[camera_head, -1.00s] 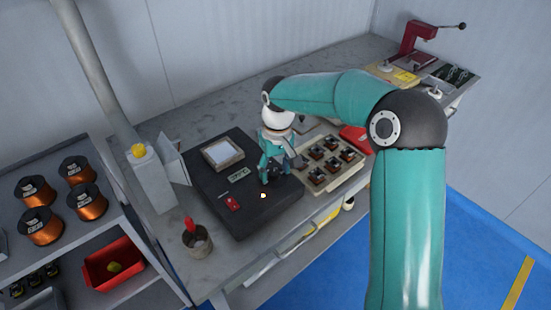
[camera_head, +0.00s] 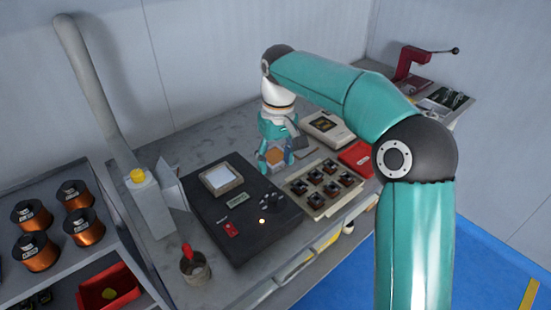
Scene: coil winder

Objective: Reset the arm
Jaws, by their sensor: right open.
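My right arm (camera_head: 414,245) comes in from the lower right and bends over the workbench (camera_head: 215,137). My right gripper (camera_head: 275,157) points down behind the black machine (camera_head: 238,243), near its far right corner. Its teal fingers are apart. A small thing with an orange-tan top shows between or behind the fingers; I cannot tell which, and the gripper partly hides it. The black machine has a pale square panel (camera_head: 220,178), a red switch (camera_head: 231,229) and a dark knob. My left gripper is not in view.
A tray of several dark coils (camera_head: 296,187), a red box (camera_head: 357,157) and a beige device (camera_head: 327,125) stand right of the machine. A cup (camera_head: 195,268) with a red-handled tool is front left. A shelf with copper spools (camera_head: 86,227) stands left. A red lever press (camera_head: 412,62) is far right.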

